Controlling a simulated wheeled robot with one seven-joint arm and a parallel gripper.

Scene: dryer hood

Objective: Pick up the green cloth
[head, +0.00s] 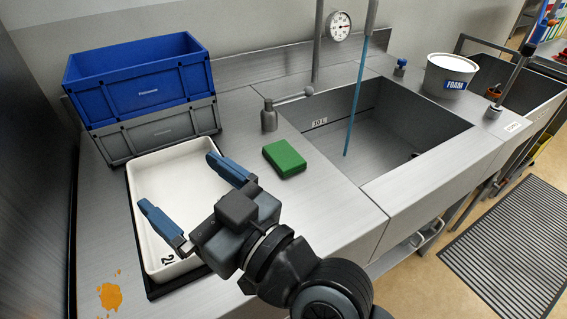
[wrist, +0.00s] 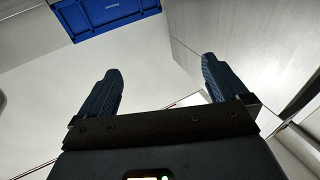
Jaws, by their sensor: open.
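The green cloth (head: 284,159) is a folded, block-like piece lying flat on the steel counter, left of the sink. My gripper (head: 180,190) is open and empty, with its two blue fingers apart above the white tray. It is to the left of the cloth and apart from it. In the wrist view my gripper (wrist: 158,88) shows both fingers spread with nothing between them. The cloth does not show in the wrist view.
A blue crate (head: 140,84) stands on a grey crate (head: 158,133) behind the white tray (head: 178,165). A metal fitting (head: 269,117) stands just behind the cloth. The sink (head: 375,135) opens to the right. An orange spill (head: 110,296) lies at front left.

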